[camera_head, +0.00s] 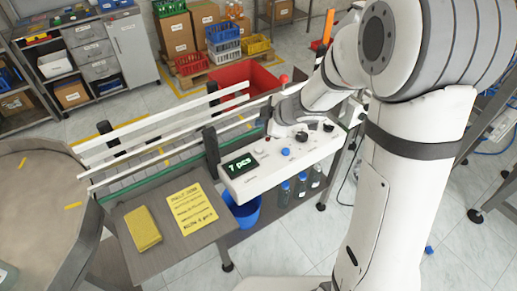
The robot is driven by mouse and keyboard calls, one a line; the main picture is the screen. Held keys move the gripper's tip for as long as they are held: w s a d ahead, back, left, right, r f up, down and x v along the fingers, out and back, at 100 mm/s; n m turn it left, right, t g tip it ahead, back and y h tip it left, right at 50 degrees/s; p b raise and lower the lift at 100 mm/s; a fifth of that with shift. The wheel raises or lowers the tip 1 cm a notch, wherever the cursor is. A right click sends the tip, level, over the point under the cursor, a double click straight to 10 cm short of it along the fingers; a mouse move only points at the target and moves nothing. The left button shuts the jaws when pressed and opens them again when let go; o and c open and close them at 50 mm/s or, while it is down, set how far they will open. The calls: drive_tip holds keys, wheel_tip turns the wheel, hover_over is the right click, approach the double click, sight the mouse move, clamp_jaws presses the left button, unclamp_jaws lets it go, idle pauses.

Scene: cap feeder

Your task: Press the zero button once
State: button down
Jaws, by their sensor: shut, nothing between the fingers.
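The white control panel (260,184) stands at the end of the conveyor. Its dark display (241,165) reads "7 pcs" in green. A blue button (285,152) and dark knobs (302,136) are on its top face. The small labels are too small to read, so I cannot tell which control is the zero button. My gripper (276,127) is at the panel's back edge, above and behind the blue button. It is shut and empty. Its fingertips are hard to make out, and I cannot tell whether they touch the panel.
White rails of the conveyor (150,128) run behind the panel to the left. A grey side table (190,246) holds a yellow cloth (142,229) and a yellow sheet (191,208). A red bin (246,81) stands behind. Bottles (283,194) and a blue bucket (243,212) are below the panel.

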sight(262, 150)
wheel_tip(262, 150, down, 8)
drive_tip(key=b, duration=0.8)
drive_tip(key=shift+b, duration=0.3)
drive_tip(key=shift+f, duration=0.3)
idle(1.1)
drive_tip(key=shift+w+f, duration=0.1)
drive_tip(key=shift+f, duration=0.3)
drive_tip(key=shift+f+b, duration=0.45)
drive_tip(key=shift+b, duration=0.05)
idle(0.5)
drive_tip(key=shift+r, duration=0.1)
drive_tip(key=shift+r+p, duration=0.8)
drive_tip(key=shift+p, duration=0.25)
